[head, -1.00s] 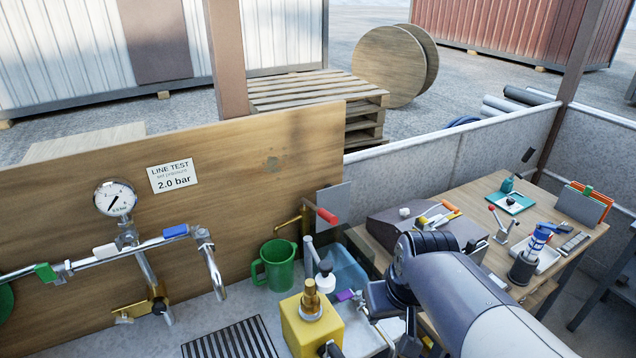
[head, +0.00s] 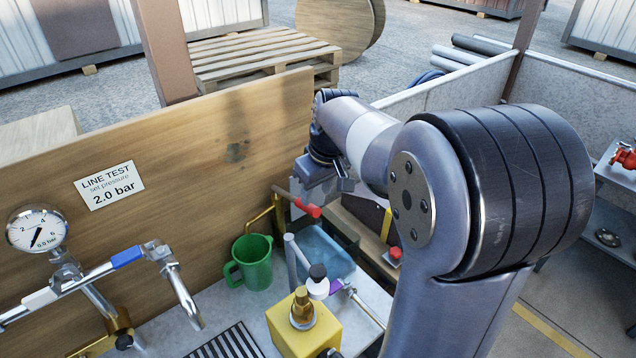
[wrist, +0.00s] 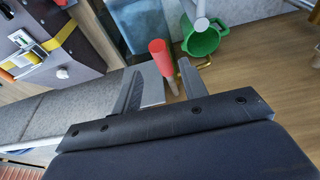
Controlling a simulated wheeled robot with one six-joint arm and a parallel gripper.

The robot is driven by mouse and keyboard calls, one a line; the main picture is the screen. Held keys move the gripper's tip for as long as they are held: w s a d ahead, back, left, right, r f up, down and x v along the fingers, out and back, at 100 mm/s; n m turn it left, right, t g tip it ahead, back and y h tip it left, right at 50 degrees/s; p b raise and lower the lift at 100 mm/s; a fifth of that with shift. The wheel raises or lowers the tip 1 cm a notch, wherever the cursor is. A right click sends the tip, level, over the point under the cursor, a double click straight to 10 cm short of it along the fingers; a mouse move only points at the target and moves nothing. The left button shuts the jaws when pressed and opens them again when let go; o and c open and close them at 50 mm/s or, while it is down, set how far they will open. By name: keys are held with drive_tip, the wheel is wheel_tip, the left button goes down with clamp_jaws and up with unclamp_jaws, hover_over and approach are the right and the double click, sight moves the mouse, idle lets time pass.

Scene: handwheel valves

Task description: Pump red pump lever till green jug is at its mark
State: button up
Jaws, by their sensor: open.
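The red pump lever (head: 308,208) sticks out from a brass-coloured bracket at the right end of the wooden board. In the wrist view its red grip (wrist: 160,56) lies just beyond and between my open fingers, with nothing held. My gripper (head: 338,186) is close above the lever in the head view, and its fingertips also show in the wrist view (wrist: 160,78). The green jug (head: 254,262) stands upright on the grey bench, left of the lever. The jug also shows in the wrist view (wrist: 203,36). Its inside level and mark cannot be made out.
A yellow block with a brass fitting (head: 302,325) stands in front of the jug. A blue translucent tank (head: 326,250) is right of it. The wooden board (head: 230,140) rises behind. A pressure gauge (head: 38,230) and pipes are at left.

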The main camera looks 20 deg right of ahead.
sight(313, 206)
drive_tip(key=b+x, duration=0.3)
drive_tip(key=x, duration=0.2)
drive_tip(key=shift+f, duration=0.4)
drive_tip(key=shift+r, duration=0.15)
drive_tip(key=shift+c, duration=0.3)
clamp_jaws()
